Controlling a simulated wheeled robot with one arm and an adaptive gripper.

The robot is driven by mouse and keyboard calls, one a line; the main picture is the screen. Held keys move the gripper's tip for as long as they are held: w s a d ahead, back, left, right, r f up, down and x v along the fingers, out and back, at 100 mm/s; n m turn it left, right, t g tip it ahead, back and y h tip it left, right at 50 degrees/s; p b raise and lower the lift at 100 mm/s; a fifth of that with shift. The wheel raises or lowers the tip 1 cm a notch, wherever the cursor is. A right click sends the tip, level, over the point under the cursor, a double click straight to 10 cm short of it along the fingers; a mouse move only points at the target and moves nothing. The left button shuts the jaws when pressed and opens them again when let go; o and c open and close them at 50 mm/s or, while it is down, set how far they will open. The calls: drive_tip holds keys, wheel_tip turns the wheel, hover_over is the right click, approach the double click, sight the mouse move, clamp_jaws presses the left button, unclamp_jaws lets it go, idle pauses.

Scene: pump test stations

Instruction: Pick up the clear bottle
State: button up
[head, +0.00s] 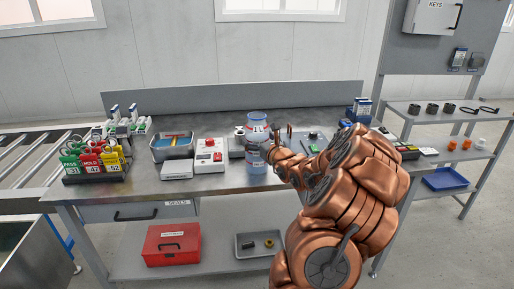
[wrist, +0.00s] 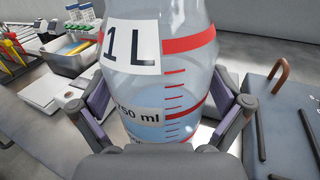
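The clear bottle (head: 257,125) stands upright on the steel bench in the head view. It has red bands, a "1 L" label and bluish liquid inside. In the wrist view the bottle (wrist: 160,75) fills the middle, close in front of the palm. My gripper (wrist: 160,100) has one finger on each side of the bottle, with purple pads facing it. The pads lie very near the glass; I cannot tell whether they press on it. In the head view my copper arm reaches in from the right and hides part of the gripper.
Left of the bottle are a white box with a red button (head: 209,156), a grey tray (head: 172,147) and colored tag holders (head: 95,165). A copper hook (wrist: 287,72) rises from a grey block at right in the wrist view. A shelf (head: 440,117) stands right.

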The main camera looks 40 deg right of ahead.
drive_tip(key=c, duration=1.5)
drive_tip(key=shift+c, duration=0.2)
drive_tip(key=shift+r, duration=0.15)
